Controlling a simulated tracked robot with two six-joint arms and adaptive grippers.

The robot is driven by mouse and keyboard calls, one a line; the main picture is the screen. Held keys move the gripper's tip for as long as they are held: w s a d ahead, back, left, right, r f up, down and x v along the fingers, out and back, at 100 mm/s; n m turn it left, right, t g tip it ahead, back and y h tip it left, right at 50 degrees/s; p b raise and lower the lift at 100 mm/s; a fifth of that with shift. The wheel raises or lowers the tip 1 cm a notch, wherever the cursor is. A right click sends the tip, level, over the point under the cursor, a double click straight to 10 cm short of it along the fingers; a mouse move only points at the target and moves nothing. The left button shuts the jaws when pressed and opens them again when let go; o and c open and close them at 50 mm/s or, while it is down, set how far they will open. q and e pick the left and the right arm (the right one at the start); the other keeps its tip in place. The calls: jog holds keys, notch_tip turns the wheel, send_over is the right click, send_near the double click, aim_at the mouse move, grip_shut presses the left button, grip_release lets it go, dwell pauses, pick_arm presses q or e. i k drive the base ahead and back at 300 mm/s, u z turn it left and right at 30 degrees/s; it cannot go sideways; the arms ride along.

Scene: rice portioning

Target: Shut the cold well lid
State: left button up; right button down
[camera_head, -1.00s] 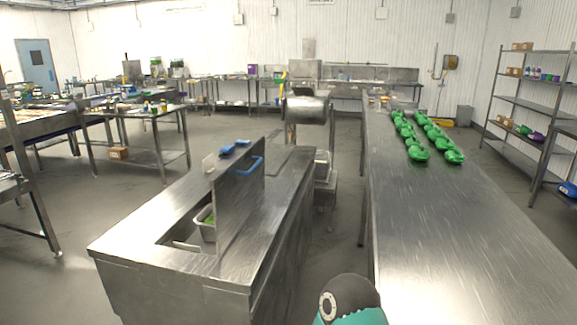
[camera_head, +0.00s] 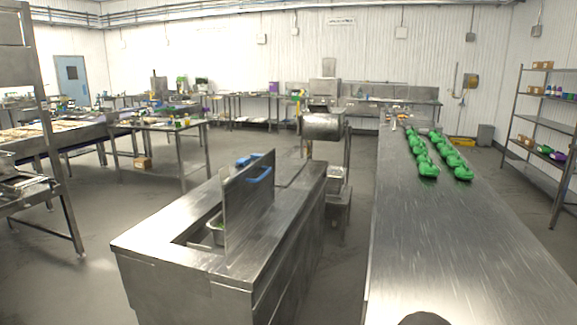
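The cold well is a steel counter (camera_head: 145,245) left of centre with a rectangular opening in its top. Its lid (camera_head: 249,205) stands upright, open, along the right side of the opening. A blue handle (camera_head: 260,176) is on the lid's right face, and another blue piece (camera_head: 245,161) shows behind the lid. A steel pan (camera_head: 216,231) with something green in it sits in the opening, partly hidden by the lid. Neither gripper is in view. Only a dark rounded part of mine shows at the bottom edge.
A long steel table (camera_head: 450,255) runs along the right, with two rows of green items (camera_head: 427,169) on it. A steel machine (camera_head: 323,127) stands behind the cold well. A narrow floor gap (camera_head: 350,255) lies between counter and table. Shelving (camera_head: 545,125) stands far right.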

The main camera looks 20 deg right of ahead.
aim_at(247, 196)
jog(key=z, duration=0.1)
jog(key=i, duration=1)
